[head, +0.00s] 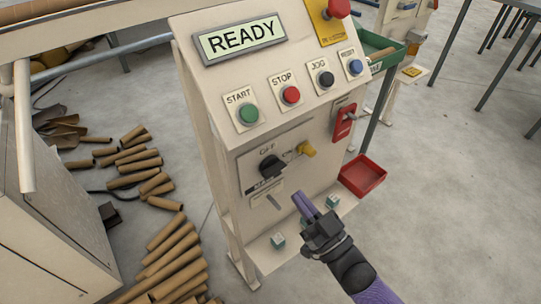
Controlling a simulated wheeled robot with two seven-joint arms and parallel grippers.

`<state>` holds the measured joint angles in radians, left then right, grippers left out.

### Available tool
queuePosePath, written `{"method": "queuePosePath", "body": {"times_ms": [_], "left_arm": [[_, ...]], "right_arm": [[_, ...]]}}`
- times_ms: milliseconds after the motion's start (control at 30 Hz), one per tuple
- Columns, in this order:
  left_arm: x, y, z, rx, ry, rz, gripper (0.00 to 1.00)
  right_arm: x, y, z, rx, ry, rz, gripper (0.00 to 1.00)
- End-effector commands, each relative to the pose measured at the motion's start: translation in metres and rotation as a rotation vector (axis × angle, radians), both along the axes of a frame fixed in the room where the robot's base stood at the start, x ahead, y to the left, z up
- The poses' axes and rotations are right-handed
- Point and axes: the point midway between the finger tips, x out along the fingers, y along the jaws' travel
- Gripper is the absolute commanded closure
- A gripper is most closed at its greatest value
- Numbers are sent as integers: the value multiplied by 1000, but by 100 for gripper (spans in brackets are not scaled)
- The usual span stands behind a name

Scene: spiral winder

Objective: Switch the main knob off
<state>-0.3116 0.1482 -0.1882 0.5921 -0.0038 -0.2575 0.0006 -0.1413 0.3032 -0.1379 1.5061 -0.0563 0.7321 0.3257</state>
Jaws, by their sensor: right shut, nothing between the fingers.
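The main knob (271,167) is a black rotary handle on a light plate on the front of the cream control panel (234,138). The word OFF shows above it, and a label below it reads MAIN in part. The knob's exact angle is hard to tell. My right gripper (306,204) has purple fingers that are shut and empty. It is below and to the right of the knob, in front of the lower panel, and looks apart from the knob. My left gripper is out of view.
A yellow key-like piece (306,149) sits right of the knob. Above are the green START button (249,113), the red STOP button (291,95) and the READY display (241,40). A red lockout tag (345,122) and red bin (362,175) are at right. Cardboard tubes (172,252) litter the floor.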

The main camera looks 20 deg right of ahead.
Motion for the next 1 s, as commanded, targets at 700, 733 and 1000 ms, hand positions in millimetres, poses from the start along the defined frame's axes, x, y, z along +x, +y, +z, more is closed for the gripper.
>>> {"method": "queuePosePath", "body": {"times_ms": [700,733,1000], "left_arm": [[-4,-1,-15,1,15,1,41],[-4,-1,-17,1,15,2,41],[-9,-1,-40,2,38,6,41]], "right_arm": [[74,27,25,0,-1,-1,100],[80,29,27,-1,1,-1,100],[89,32,-4,-1,7,-2,100]]}}
